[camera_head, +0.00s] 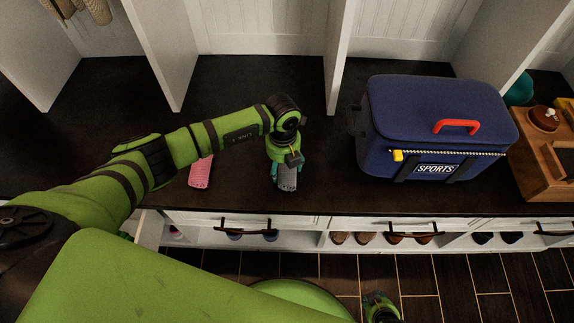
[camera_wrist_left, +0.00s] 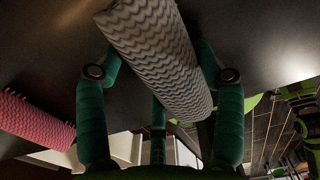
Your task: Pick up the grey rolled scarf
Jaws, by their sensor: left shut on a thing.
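The grey rolled scarf (camera_head: 287,178) is on or just above the dark bench top, near its front edge; I cannot tell whether it touches the bench. My left gripper (camera_head: 286,166) is over it, shut on it. In the left wrist view the scarf (camera_wrist_left: 160,50) is a grey roll with a wavy pattern, lying between the green fingers of the gripper (camera_wrist_left: 160,75). My right gripper (camera_head: 380,305) shows only in part at the bottom of the head view, and its fingers are not clear.
A pink roll (camera_head: 201,172) lies on the bench (camera_head: 240,195) left of the scarf; it also shows in the left wrist view (camera_wrist_left: 35,122). A blue sports bag (camera_head: 430,125) stands to the right. White upright dividers (camera_head: 338,55) rise behind. Below are cubbies with shoes (camera_head: 365,239).

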